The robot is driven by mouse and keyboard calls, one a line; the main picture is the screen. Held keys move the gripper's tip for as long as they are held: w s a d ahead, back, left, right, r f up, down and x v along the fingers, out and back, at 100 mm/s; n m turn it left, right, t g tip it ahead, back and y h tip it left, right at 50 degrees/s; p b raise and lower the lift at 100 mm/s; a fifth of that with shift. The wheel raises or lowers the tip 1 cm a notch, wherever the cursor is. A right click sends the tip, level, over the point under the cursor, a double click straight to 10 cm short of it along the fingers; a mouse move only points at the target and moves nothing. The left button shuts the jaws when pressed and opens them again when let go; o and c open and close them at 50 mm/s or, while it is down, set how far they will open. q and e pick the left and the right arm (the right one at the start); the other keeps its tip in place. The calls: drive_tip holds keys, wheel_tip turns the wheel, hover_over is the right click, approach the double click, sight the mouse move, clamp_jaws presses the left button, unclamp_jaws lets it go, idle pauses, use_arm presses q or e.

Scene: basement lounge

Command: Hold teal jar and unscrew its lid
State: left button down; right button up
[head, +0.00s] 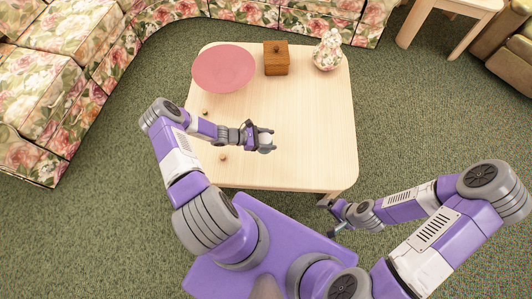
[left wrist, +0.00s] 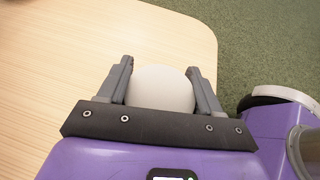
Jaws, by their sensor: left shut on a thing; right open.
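My left gripper (head: 266,140) is over the middle of the table and shut on a rounded, pale thing (head: 265,149), probably the jar's top. In the left wrist view, this pale, smooth thing (left wrist: 160,88) sits between the two fingers of the left gripper (left wrist: 160,80). No teal shows on it, and its lower part is hidden. I cannot tell whether it touches the table. My right gripper (head: 332,217) is open and empty, low by the table's front right corner and away from the jar.
The pale wooden table (head: 320,120) bears a pink round plate or bowl (head: 223,68), a wooden box (head: 276,58) and a flowered jar (head: 328,50) at the back. Small brown objects (head: 223,157) (head: 204,112) lie left of my left gripper. The table's right side is clear. Flowered sofas (head: 75,80) stand behind.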

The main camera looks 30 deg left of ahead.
use_arm(q)
wheel_tip(320, 180, down, 9)
drive_tip(key=b, duration=0.3)
drive_tip(key=shift+r, duration=0.15)
drive_tip(key=c, duration=0.6)
unclamp_jaws()
drive_tip(key=shift+f, duration=0.2)
drive_tip(key=shift+c, duration=0.2)
drive_tip(key=o, duration=0.5)
drive_tip(key=shift+r, duration=0.1)
drive_tip(key=shift+c, duration=0.2)
drive_tip(key=shift+r, duration=0.1)
drive_tip(key=shift+s+a+r, duration=0.1)
drive_tip(key=shift+a+r, duration=0.05)
drive_tip(key=shift+a, duration=0.05)
drive_tip(key=p+v, duration=0.2)
drive_tip(key=v, duration=0.9)
drive_tip(key=shift+s+a, duration=0.2)
